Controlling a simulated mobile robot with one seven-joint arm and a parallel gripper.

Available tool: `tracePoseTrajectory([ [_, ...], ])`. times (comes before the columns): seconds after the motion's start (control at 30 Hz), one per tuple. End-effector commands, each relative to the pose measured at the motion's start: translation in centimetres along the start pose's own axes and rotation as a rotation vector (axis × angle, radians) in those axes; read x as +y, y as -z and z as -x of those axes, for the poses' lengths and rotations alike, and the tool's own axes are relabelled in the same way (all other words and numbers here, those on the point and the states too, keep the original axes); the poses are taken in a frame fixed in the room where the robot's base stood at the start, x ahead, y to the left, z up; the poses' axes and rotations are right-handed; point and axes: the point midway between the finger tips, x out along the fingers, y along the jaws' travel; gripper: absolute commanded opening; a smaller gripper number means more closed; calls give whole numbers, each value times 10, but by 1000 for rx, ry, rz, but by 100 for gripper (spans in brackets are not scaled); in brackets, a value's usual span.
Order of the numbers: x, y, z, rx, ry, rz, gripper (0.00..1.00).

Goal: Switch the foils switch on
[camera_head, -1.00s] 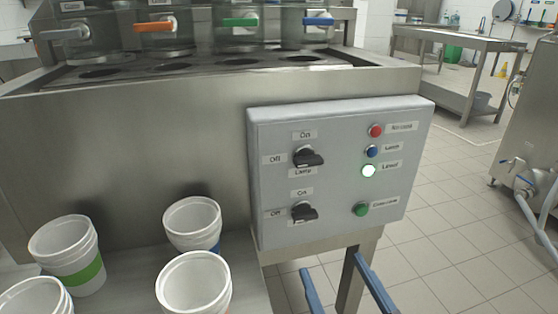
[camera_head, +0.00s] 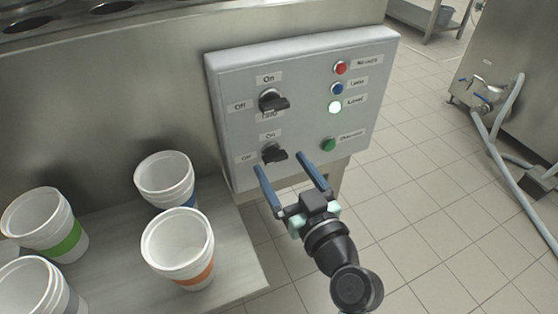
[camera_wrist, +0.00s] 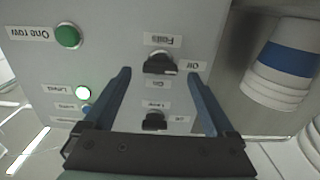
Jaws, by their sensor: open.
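The foils switch is the lower black knob (camera_head: 274,153) on the grey control panel (camera_head: 300,85), with an On label above it and an Off label to its left. Its handle lies roughly level. The wrist view, which is upside down, shows the foils switch (camera_wrist: 160,63) beside its Foils label (camera_wrist: 164,40). My gripper (camera_head: 281,162) is open and empty, with its blue fingers in front of the panel near this knob. In the wrist view the fingertips (camera_wrist: 159,73) lie either side of the knob in the picture; contact cannot be told.
The lamp switch (camera_head: 272,101) sits above the foils switch. Red, blue, lit white and green buttons (camera_head: 328,145) line the panel's right side. Several white cups (camera_head: 178,245) stand on the metal shelf (camera_head: 235,262) at left.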

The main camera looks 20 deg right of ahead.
Motion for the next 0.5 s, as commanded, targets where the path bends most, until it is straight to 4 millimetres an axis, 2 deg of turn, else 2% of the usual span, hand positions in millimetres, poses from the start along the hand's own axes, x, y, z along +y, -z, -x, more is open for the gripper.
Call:
tracePoseTrajectory([
  [0.1,0,0,-14,0,2,1,90],
  [0.2,0,0,-20,0,0,0,90],
  [0.5,0,0,-23,0,0,0,90],
])
